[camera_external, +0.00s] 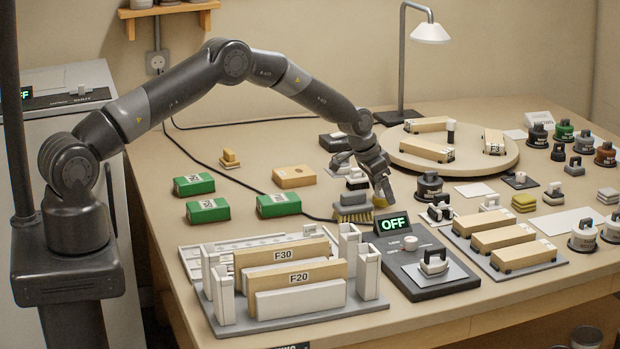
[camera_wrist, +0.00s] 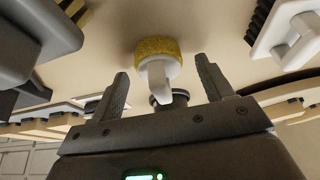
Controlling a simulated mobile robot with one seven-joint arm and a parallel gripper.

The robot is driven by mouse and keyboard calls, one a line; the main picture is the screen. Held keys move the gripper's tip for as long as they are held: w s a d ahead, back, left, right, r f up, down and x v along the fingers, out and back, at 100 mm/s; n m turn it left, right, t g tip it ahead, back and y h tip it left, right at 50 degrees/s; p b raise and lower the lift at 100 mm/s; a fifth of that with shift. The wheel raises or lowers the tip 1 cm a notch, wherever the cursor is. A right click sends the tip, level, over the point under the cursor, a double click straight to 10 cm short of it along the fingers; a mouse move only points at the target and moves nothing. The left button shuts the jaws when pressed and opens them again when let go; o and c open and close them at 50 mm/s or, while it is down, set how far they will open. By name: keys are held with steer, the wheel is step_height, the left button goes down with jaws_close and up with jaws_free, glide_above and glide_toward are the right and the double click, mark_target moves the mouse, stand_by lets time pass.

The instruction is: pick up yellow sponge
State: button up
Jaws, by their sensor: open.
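A round yellow sponge (camera_wrist: 160,49) with a pale handle shows in the wrist view, just beyond and between my fingertips. My gripper (camera_wrist: 163,78) is open, with one finger on each side of the handle. I cannot tell whether the fingers touch it. In the external view my gripper (camera_external: 385,195) points down over the middle of the bench. A small yellow patch, apparently the sponge (camera_external: 380,202), shows there, mostly hidden by the fingers.
A brush (camera_external: 353,208) stands close to the left of my gripper. A dark canister (camera_external: 429,186) is to its right. The device reading OFF (camera_external: 432,272) stands in front. A round turntable (camera_external: 497,169) with blocks is behind. Yellow-grey pads (camera_external: 524,203) lie further right.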

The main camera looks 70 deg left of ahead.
steer(key=shift+w+f, duration=0.2)
steer(key=shift+f, duration=0.3)
steer(key=shift+c, duration=0.3)
steer(key=c, duration=1)
steer(key=shift+r, duration=0.15)
